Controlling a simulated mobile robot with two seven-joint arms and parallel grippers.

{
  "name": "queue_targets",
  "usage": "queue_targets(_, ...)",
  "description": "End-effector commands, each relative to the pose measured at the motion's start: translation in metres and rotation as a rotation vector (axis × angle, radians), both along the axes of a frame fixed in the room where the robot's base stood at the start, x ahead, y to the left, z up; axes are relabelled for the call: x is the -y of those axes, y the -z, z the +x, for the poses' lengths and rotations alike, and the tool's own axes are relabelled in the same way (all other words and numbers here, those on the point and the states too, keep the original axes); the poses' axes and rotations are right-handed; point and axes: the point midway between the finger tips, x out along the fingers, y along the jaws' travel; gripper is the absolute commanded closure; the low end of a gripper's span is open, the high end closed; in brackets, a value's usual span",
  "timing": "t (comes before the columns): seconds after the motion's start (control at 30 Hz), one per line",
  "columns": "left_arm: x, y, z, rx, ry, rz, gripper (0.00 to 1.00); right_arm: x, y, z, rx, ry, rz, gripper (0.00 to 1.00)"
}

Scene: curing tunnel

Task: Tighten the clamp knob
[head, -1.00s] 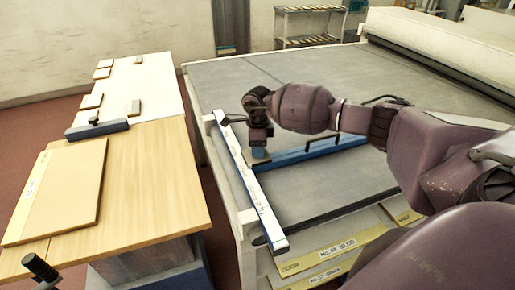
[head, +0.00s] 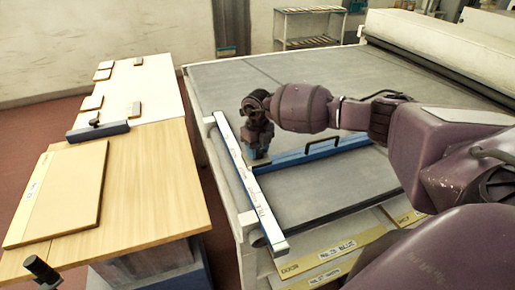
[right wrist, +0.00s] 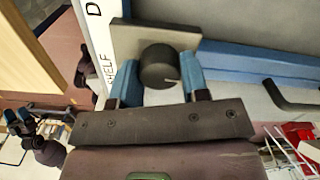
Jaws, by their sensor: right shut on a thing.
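The clamp knob (right wrist: 160,66) is a round black knob on a grey metal plate (right wrist: 198,38), where a white rail meets a blue bar. My right gripper (right wrist: 160,75) has its two blue fingers on either side of the knob and is shut on it. In the head view my right gripper (head: 257,148) points down at that corner and hides the knob; part of the plate (head: 258,163) shows below it. A small blue-tipped dark shape at the left of the right wrist view may be my left gripper; its jaws are unclear.
The blue bar (head: 325,151) with a black handle (head: 322,141) lies across the belt. A wooden table (head: 150,180) with boards stands left, across a gap.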

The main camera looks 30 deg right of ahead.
Motion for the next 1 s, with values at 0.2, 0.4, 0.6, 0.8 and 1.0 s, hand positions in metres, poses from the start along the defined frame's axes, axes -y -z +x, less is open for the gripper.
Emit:
queue_targets(0.2, -0.0001, -0.0023, 0.0000, -0.001, 0.000, 0.000, 0.34, 0.0003, -0.0024, 0.0013, 0.004, 0.132, 0.000, 0.82)
queue_targets(0.4, 0.0001, -0.0040, 0.0013, 0.002, 0.002, 0.000, 0.34, 0.0003, -0.0024, 0.0015, 0.005, 0.201, 0.000, 0.82)
queue_targets(0.6, 0.0002, -0.0049, 0.0022, 0.004, 0.002, 0.000, 0.34, 0.0003, -0.0023, 0.0015, 0.005, 0.229, 0.000, 0.82)
queue_targets(0.8, 0.0002, -0.0048, 0.0022, 0.004, 0.002, 0.000, 0.34, 0.0004, -0.0024, 0.0017, 0.005, 0.233, 0.000, 0.82)
queue_targets(1.0, 0.0003, -0.0047, 0.0022, 0.003, 0.002, 0.000, 0.34, 0.0005, -0.0025, 0.0017, 0.006, 0.232, 0.000, 0.55)
